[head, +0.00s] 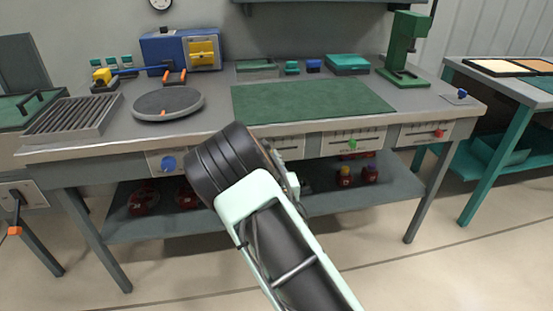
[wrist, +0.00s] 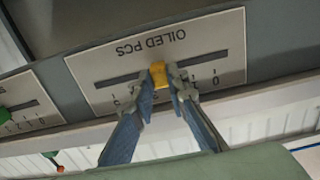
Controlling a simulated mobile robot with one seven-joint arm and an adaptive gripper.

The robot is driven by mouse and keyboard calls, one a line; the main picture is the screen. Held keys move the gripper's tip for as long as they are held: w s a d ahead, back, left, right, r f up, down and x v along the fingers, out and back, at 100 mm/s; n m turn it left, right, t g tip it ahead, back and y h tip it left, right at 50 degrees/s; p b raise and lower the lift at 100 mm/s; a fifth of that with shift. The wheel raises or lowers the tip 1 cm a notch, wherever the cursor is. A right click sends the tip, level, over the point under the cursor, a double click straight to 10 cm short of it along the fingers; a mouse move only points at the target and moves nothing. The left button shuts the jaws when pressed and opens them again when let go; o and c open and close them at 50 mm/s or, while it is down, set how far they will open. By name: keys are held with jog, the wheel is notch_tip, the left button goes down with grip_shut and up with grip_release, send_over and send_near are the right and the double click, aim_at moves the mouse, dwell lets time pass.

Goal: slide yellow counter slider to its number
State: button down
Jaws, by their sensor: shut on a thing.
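The yellow counter slider (wrist: 164,78) sits in the slot of a pale plate (wrist: 120,62) lettered OILED PCS, which appears upside down in the wrist view. The slider is around the middle of the slot, with the 0 end of the scale to its right. My gripper (wrist: 166,84) is shut on the slider, one finger on each side of it. The fingers cover part of the scale, so the number at the slider cannot be read. In the head view my arm hides the gripper and the yellow slider.
A plate with a green slider (head: 352,144) and one with a red slider (head: 439,133) are on the bench front to the right. A blue knob (head: 168,162) is to the left. The bench (head: 216,121) holds a green mat and a round turntable (head: 168,102).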

jog(key=s+a+b, duration=0.1)
jog(key=s+a, duration=0.1)
jog(key=a, duration=0.5)
jog(key=shift+a+b, duration=0.25)
jog(key=shift+b, duration=0.05)
jog(key=shift+s, duration=0.1)
jog(key=c, duration=1.9)
grip_release()
jog(key=shift+a, duration=0.1)
jog(key=v, duration=1.2)
